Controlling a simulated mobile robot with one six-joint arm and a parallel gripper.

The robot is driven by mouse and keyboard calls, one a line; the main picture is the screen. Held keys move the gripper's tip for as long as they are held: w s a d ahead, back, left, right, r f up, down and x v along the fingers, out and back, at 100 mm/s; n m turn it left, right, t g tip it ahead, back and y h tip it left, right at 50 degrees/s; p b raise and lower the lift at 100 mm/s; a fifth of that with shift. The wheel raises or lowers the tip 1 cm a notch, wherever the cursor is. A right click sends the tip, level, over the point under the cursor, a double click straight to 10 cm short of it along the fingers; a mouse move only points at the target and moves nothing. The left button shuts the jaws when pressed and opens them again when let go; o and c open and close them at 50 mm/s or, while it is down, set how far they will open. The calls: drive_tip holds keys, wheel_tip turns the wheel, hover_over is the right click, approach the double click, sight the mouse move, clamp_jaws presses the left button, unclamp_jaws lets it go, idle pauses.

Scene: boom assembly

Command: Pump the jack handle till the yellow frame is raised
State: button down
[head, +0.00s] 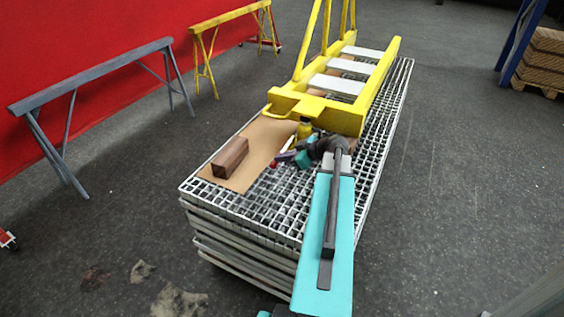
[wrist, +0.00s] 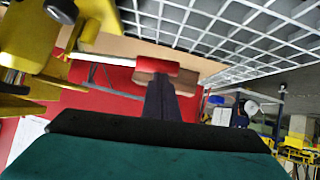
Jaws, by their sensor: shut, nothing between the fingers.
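The yellow frame (head: 352,119) lies along the grating stack, its near crossbar over the jack. The small yellow jack (head: 304,129) stands at that near end; its yellow body also fills the upper left of the wrist view (wrist: 35,40). The jack handle (head: 274,164) is a pale rod with a red grip, reaching out toward the left; its grip shows in the wrist view (wrist: 158,67). My gripper (head: 289,156) is shut and empty. Its dark fingers end right at the red grip in the wrist view (wrist: 161,84); I cannot tell whether they touch it.
A brown wooden block (head: 230,157) sits on a cardboard sheet (head: 264,143), left of the handle. The stack of gratings (head: 260,215) has open grid around it. Grey (head: 95,75) and yellow (head: 205,65) trestles stand to the left.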

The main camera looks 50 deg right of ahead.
drive_tip(key=shift+a+f+h+b, duration=0.15)
drive_tip(key=shift+f+h+b, duration=0.15)
drive_tip(key=shift+f+b, duration=0.65)
drive_tip(key=shift+n+b, duration=0.3)
drive_tip(key=shift+b, duration=0.2)
drive_tip(key=shift+r, duration=0.15)
drive_tip(key=shift+s+r, duration=0.1)
drive_tip(key=shift+r, duration=0.3)
drive_tip(key=w+a+r+v, duration=0.1)
drive_tip(key=r+v, duration=0.1)
drive_tip(key=v, duration=1)
drive_tip(key=shift+d, duration=0.25)
drive_tip(key=shift+r, duration=0.1)
